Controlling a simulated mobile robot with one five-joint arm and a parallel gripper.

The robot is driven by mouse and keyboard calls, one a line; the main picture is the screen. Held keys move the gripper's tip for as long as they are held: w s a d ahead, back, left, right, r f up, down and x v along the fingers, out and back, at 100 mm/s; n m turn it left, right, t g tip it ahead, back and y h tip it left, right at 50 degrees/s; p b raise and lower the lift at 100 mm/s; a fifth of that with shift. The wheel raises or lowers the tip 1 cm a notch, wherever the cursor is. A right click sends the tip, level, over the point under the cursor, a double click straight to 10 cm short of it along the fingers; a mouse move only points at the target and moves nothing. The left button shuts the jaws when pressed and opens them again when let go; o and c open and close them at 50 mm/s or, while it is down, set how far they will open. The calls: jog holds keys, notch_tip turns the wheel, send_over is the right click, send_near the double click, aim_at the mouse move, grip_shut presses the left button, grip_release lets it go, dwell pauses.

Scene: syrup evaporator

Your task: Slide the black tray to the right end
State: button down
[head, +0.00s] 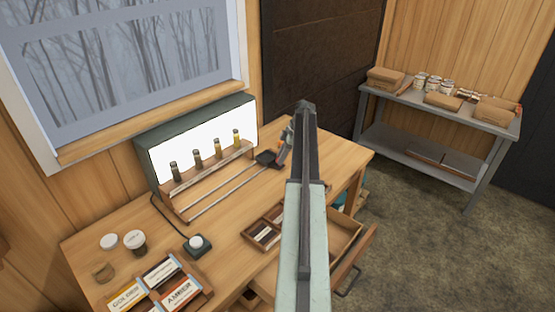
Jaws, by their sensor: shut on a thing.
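The small black tray (266,158) sits on two thin metal rails (228,191) in front of the light box (200,138). It is toward the rails' right end; my arm hides part of that end. My gripper (281,154) is at the tray's right side, shut on it. The fingertips are small and partly hidden behind my arm, so the exact grip is hard to make out.
Several sample bottles (197,158) stand on the wooden rack behind the rails. A black switch box (197,244), jars (134,241) and label cards (160,272) are at the front left. An open drawer (345,240) juts out at right.

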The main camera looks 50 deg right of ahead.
jog(key=shift+d, duration=0.25)
jog(key=c, duration=1.1)
grip_release()
jog(key=p+v, duration=0.7)
jog(key=shift+r, duration=0.4)
jog(key=shift+s, duration=0.1)
